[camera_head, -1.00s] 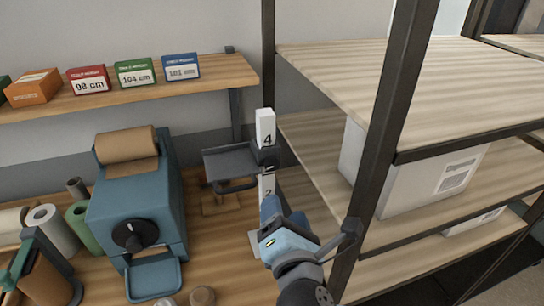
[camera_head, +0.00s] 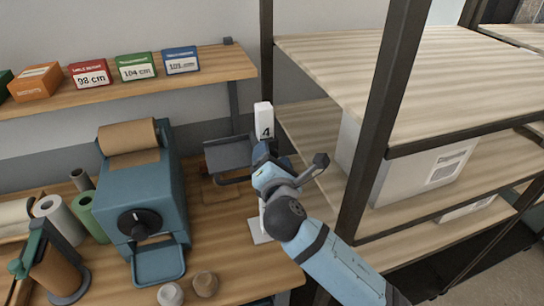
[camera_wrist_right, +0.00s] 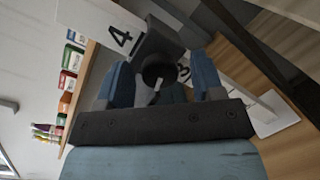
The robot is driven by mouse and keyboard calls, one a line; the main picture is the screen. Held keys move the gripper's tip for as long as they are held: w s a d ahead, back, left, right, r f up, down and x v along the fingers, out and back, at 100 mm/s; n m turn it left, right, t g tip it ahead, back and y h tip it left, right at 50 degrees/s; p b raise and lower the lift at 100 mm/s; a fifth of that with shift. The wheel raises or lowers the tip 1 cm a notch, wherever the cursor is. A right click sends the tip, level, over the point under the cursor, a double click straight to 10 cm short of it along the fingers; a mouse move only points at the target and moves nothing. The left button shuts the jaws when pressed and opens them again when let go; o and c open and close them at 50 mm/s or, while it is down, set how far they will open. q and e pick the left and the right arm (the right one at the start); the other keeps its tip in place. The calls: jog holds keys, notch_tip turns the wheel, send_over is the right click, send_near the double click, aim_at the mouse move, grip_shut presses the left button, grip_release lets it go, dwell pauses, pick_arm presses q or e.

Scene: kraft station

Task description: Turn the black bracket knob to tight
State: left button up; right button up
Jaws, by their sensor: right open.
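The black bracket knob (camera_wrist_right: 158,68) shows in the right wrist view, on a dark bracket block on a white numbered post (camera_wrist_right: 100,22). A light pointer mark shows on its face. In the head view the post (camera_head: 264,118) stands beside the shelf rack, with the grey bracket tray (camera_head: 228,152) to its left; my gripper hides the knob there. My right gripper (camera_head: 262,158) is at the bracket. In the wrist view its blue fingers (camera_wrist_right: 163,76) are open, one on each side of the knob; I cannot tell whether they touch it. My left gripper is out of view.
A blue machine with a black dial (camera_head: 137,222) and a paper roll stands left on the wooden bench. Coloured boxes (camera_head: 137,66) line the wall shelf. A dark rack upright (camera_head: 385,130) stands close to the right of my arm. A white carton (camera_head: 410,175) sits on the rack.

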jog(key=c, duration=0.9)
jog(key=shift+m, duration=0.3)
jog(key=shift+m+g, duration=0.6)
jog(key=shift+m, duration=2.3)
jog(key=o, duration=0.9)
